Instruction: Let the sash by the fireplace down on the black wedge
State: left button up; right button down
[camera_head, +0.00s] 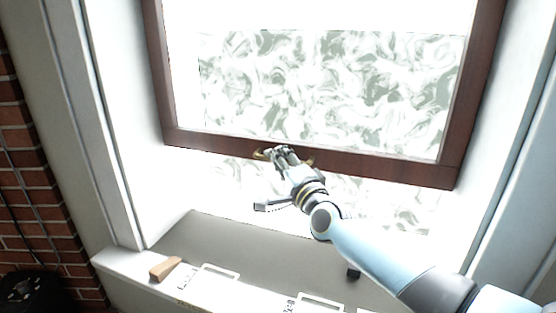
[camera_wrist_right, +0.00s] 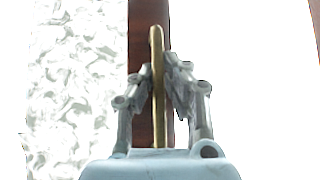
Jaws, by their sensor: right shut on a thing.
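The sash (camera_head: 390,173) is a dark brown wooden frame with patterned glass, and it stands raised above the sill with an open gap under its bottom rail. A brass handle (camera_head: 259,154) is on that rail. My right gripper (camera_head: 279,152) is shut on the handle; the right wrist view shows the brass bar (camera_wrist_right: 157,75) between its fingers, with the brown rail (camera_wrist_right: 147,14) behind. A small black block (camera_head: 354,271), likely the black wedge, is on the sill beside my right forearm, which may hide part of it. My left gripper is out of view.
A tan wooden wedge (camera_head: 165,268) lies at the left of the grey sill (camera_head: 230,237). Two white outlined frames (camera_head: 221,271) (camera_head: 321,300) with small lettering are along the front ledge. A brick wall (camera_head: 22,200) and a dark object (camera_head: 30,290) are at far left.

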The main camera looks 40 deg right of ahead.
jog(key=shift+f, duration=0.2)
jog(key=shift+s+f+b, duration=0.1)
jog(key=shift+f+b, duration=0.3)
jog(key=shift+f, duration=0.05)
notch_tip(320, 180, down, 21)
jog(key=b, duration=1.9)
jog(key=shift+r, duration=0.1)
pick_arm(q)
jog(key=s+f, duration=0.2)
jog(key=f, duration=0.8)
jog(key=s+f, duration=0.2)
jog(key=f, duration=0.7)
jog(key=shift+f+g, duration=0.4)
pick_arm(e)
jog(key=shift+r, duration=0.1)
jog(key=c, duration=1.4)
grip_release()
jog(key=shift+r, duration=0.25)
jog(key=s, duration=0.4)
jog(key=s+a+f, duration=0.1)
jog(key=s, duration=0.6)
jog(key=shift+s+a+f, duration=0.3)
jog(key=shift+s+a, duration=0.05)
